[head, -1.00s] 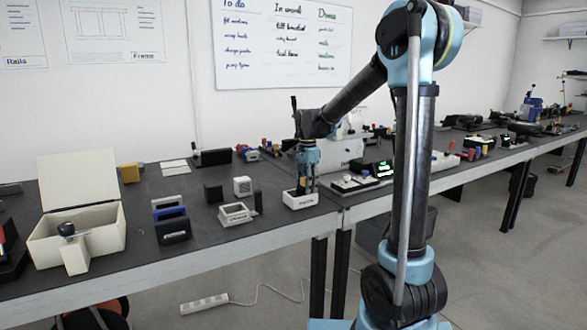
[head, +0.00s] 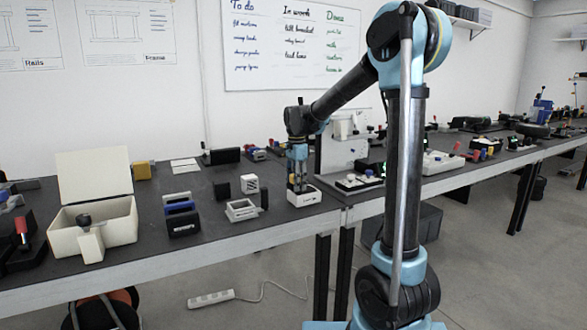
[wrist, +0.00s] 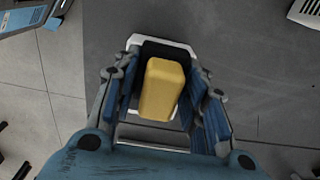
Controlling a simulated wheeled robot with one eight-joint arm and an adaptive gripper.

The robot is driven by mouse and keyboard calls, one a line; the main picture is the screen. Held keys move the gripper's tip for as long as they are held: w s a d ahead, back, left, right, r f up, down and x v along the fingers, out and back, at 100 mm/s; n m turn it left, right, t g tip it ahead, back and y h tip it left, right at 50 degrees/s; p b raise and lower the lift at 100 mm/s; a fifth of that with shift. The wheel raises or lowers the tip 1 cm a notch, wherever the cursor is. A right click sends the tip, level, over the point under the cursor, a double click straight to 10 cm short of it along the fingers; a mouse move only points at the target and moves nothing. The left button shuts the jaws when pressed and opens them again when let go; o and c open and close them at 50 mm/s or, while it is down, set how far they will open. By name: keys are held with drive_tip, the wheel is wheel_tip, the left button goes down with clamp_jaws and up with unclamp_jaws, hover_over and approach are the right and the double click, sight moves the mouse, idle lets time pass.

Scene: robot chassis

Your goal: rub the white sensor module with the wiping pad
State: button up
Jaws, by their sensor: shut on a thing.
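A yellow block, which looks like the wiping pad (wrist: 160,95), sits between the fingers of my gripper (wrist: 162,78) in the wrist view. My gripper is shut on it. Below it is a white tray (wrist: 134,41) with a dark inside. In the head view my gripper (head: 298,186) points down at this white tray (head: 305,198), and its fingers hide the pad. A white cube with dark slots, which looks like the white sensor module (head: 250,183), stands on the bench left of the tray. Its slotted white corner (wrist: 306,12) shows at the top right of the wrist view.
A white open frame (head: 242,211), a black block (head: 222,191) and a small dark upright block (head: 264,196) stand near the cube. A lidded cream box (head: 122,221) is at left. A white panel (head: 343,153) stands behind right of my gripper.

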drive_tip(key=shift+s+r, duration=0.15)
drive_tip(key=shift+r, duration=3.2)
drive_tip(key=shift+a, duration=0.1)
